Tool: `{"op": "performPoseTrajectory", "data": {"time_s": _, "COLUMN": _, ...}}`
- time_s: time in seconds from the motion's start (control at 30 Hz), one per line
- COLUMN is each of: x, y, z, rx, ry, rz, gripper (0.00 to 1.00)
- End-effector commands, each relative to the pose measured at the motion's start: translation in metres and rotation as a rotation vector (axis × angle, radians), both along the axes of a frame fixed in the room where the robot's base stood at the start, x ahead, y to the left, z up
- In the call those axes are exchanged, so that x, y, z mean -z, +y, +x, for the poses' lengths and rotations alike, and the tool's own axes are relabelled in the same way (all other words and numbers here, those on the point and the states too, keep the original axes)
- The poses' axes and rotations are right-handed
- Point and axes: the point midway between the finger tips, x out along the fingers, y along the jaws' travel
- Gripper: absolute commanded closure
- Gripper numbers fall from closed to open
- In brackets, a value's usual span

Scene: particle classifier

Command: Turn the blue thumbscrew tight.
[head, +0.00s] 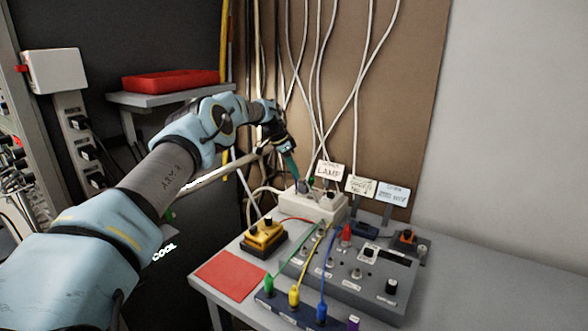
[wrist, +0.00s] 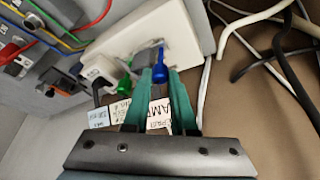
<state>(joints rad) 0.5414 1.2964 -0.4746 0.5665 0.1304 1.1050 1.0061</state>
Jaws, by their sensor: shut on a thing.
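The blue thumbscrew (wrist: 158,62) stands on the side of a white outlet box (wrist: 150,28) in the wrist view. My gripper (wrist: 158,74) has its two teal fingers on either side of the thumbscrew's lower part and is shut on it. In the head view my gripper (head: 295,180) reaches down to the left end of the white outlet box (head: 325,208). The thumbscrew is too small there to make out clearly. A green thumbscrew (wrist: 125,84) stands left of the fingers in the wrist view, apart from them.
Tags, one reading LAMP (head: 330,170), stand behind the box. White cables (head: 318,80) hang down the brown board. A grey control panel (head: 350,270) with knobs, a yellow-black block (head: 264,238) and a red mat (head: 229,276) lie nearby. The table's right side (head: 480,290) is clear.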

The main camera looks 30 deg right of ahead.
Motion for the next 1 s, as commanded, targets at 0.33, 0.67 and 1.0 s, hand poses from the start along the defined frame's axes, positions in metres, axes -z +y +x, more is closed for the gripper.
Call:
{"op": "performPoseTrajectory", "data": {"time_s": 0.33, "x": -0.0007, "y": -0.0003, "z": 0.0007, "rx": 0.097, "ry": 0.0, "rz": 0.0, "gripper": 1.0}}
{"op": "performPoseTrajectory", "data": {"time_s": 0.67, "x": 0.0, "y": -0.0004, "z": 0.0006, "rx": 0.118, "ry": -0.001, "rz": 0.0, "gripper": 1.0}}
{"op": "performPoseTrajectory", "data": {"time_s": 1.0, "x": 0.0001, "y": -0.0004, "z": 0.0005, "rx": 0.117, "ry": -0.001, "rz": 0.001, "gripper": 0.64}}
